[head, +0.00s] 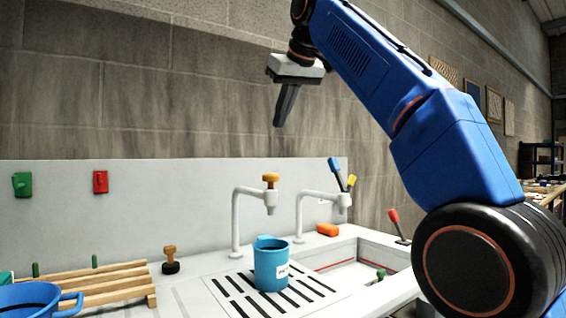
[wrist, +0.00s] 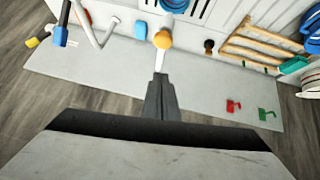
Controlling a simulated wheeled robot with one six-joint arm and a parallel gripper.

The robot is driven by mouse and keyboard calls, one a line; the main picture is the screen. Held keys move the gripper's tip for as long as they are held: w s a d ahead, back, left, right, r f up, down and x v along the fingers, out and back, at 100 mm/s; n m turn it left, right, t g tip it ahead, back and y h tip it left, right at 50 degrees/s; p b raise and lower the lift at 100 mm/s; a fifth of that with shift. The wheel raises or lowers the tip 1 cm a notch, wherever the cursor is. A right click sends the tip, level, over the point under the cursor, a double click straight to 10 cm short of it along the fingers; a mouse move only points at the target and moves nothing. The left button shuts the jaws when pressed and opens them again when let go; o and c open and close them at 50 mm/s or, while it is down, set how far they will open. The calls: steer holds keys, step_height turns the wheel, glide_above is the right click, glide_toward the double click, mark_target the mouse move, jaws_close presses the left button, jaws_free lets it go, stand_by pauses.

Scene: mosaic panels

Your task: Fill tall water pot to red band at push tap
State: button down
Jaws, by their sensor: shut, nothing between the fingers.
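A blue pot (head: 270,267) with a small white label stands upright on the slotted drain grille, below the spout of the left tap (head: 237,215). No red band can be made out on it, and the water level inside is hidden. The tap has an orange push knob (head: 271,178) on top; the knob also shows in the wrist view (wrist: 163,40), with part of the pot (wrist: 175,5) at the top edge. My gripper (head: 279,124) is shut and empty, pointing down, high above the knob in the head view. Its fingers (wrist: 160,79) appear just below the knob in the wrist view.
A second tap (head: 318,196) with a blue lever (head: 335,168) stands to the right, near an orange block (head: 327,229) and a basin (head: 350,275). A wooden rack (head: 110,283) and wide blue pot (head: 35,302) are at left. Red (head: 100,182) and green (head: 22,184) hooks hang on the backboard.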

steer(key=shift+w+f, duration=0.1)
stand_by(0.3)
glide_above(273, 175)
steer(key=f, duration=0.8)
steer(key=shift+w+a+f, duration=0.15)
steer(key=shift+a+f, duration=0.05)
steer(key=shift+f, duration=0.05)
steer(key=shift+d+f, duration=0.15)
steer(key=shift+f, duration=1.25)
steer(key=shift+f, duration=1.2)
